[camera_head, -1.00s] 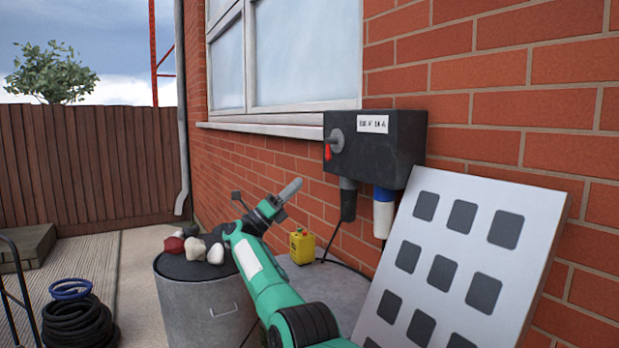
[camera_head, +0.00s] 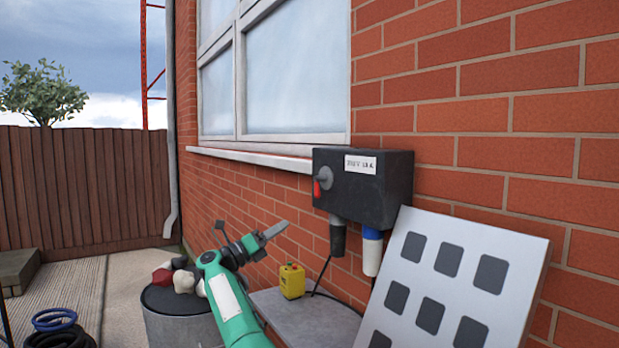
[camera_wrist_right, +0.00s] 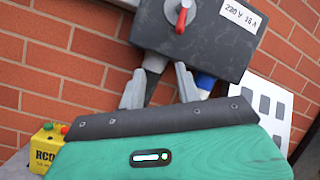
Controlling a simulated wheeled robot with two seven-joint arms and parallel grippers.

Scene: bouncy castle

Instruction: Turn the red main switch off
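The red main switch (camera_head: 317,188) is a small red lever on a round grey knob, on the left end of a black box (camera_head: 372,198) fixed to the brick wall. The lever points down. In the right wrist view the red lever (camera_wrist_right: 182,18) shows at the top, on the box face (camera_wrist_right: 205,48). My right gripper (camera_head: 277,230) is to the left of and below the switch, apart from it. In the right wrist view its two fingers (camera_wrist_right: 160,75) stand apart with nothing between them. My left gripper is not in view.
Dark and blue-white plugs (camera_head: 372,252) hang under the box. A white board with dark squares (camera_head: 455,260) leans on the wall to the right. A yellow box (camera_head: 292,281) sits on a grey surface below. A grey drum (camera_head: 175,325) with stones stands left.

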